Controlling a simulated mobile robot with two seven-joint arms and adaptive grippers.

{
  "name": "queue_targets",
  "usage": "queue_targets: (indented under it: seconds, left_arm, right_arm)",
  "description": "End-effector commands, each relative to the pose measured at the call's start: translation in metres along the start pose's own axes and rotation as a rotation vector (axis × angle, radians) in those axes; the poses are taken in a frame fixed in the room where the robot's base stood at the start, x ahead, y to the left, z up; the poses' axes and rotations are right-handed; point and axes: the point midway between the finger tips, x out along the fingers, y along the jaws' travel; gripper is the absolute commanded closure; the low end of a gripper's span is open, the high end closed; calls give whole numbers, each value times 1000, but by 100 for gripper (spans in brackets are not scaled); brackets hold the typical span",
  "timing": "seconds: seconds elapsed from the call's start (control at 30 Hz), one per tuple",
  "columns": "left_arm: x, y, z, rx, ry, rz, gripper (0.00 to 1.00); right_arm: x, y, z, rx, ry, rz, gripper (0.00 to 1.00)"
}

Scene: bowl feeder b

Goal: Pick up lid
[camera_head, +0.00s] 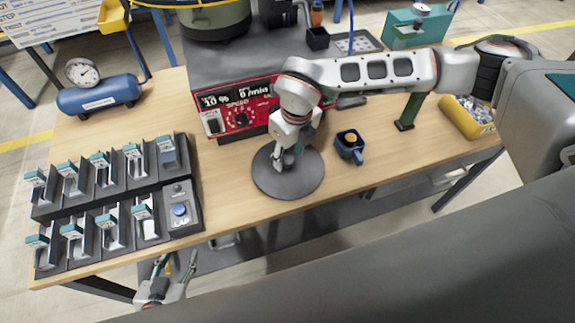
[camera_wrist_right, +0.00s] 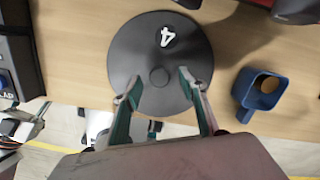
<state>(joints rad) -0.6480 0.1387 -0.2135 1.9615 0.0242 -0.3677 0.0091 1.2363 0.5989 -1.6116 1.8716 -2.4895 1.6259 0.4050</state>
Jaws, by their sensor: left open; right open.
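The lid (camera_head: 262,183) is a dark grey round disc lying flat on the wooden table. In the right wrist view the lid (camera_wrist_right: 135,45) shows a white "4" and a small round knob (camera_wrist_right: 159,76) at its middle. My right gripper (camera_head: 280,163) is over the lid. In the right wrist view its open fingers (camera_wrist_right: 158,80) appear on either side of the knob, with gaps between; I cannot tell their exact height. My left gripper (camera_head: 178,262) is open and empty, low in front of the table's front edge.
A blue cup (camera_head: 349,147) stands right of the lid. A red control box (camera_head: 235,108) is behind it. A rack of several teal-topped holders (camera_head: 105,205) fills the left. A blue tank with a gauge (camera_head: 98,95) and a yellow bin (camera_head: 465,120) stand farther off.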

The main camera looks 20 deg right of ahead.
Motion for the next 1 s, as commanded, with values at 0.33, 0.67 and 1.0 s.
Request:
queue_targets:
  seconds: [0.33,0.67,1.0]
  left_arm:
    - [-2,-1,-3,0,1,-1,59]
    - [-2,-1,-3,0,1,-1,59]
    - [-1,-1,-2,0,0,-1,59]
  right_arm:
    - [28,1,0,-1,1,1,58]
    - [27,1,0,0,1,1,100]
    - [26,1,0,0,-1,1,100]
